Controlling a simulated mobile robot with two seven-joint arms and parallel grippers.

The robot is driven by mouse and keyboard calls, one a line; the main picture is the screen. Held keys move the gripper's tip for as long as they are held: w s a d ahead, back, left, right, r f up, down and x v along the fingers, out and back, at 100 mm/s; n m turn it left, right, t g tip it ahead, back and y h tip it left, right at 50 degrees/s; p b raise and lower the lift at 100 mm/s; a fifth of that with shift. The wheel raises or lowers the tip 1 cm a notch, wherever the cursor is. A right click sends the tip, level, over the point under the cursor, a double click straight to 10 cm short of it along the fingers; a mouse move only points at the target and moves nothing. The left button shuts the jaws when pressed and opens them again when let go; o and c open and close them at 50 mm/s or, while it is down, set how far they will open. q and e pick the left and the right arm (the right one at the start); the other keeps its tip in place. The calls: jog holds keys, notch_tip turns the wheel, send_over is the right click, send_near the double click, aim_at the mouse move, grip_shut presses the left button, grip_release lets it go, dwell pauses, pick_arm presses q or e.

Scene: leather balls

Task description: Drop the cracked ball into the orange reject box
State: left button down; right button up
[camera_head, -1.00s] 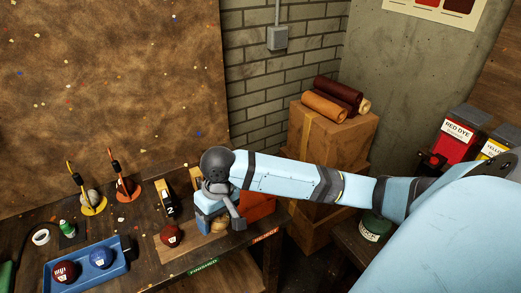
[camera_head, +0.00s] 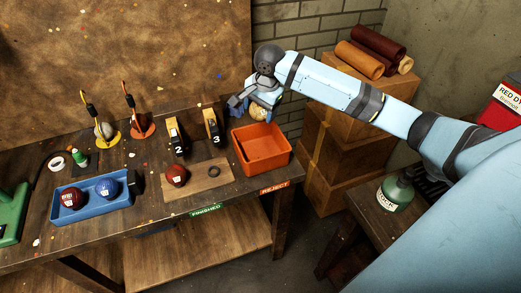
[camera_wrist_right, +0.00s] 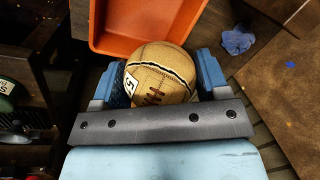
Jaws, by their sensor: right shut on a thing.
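My right gripper (camera_head: 257,106) is shut on a tan leather ball (camera_head: 259,113), held in the air above and behind the far right part of the orange reject box (camera_head: 240,150). In the right wrist view the ball (camera_wrist_right: 168,68) sits between the two blue fingers of the gripper (camera_wrist_right: 160,82). It shows a dark crack line, stitching and a white label with a 5. The orange box (camera_wrist_right: 96,38) appears just beyond the ball there. In the head view the box stands upright and its visible inside looks empty. My left gripper is not in view.
A dark red ball (camera_head: 177,175) rests on a tan board (camera_head: 206,184) left of the box. A blue tray (camera_head: 70,217) holds a red ball and a blue ball. Numbered stands 2 (camera_head: 178,132) and 3 (camera_head: 213,122) stand behind. Stacked cardboard boxes (camera_head: 338,140) are at right.

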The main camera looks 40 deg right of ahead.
send_over(259, 153)
jog(key=f, duration=1.1)
jog(key=shift+s+d+f, duration=0.1)
jog(key=shift+s, duration=0.3)
jog(key=shift+f, duration=2.25)
jog(key=o, duration=1)
jog(key=shift+f, duration=0.1)
jog(key=r, duration=0.4)
jog(key=s+r, duration=0.1)
jog(key=r, duration=0.3)
jog(key=s+r, duration=0.1)
jog(key=r, duration=0.3)
jog(key=shift+d, duration=0.35)
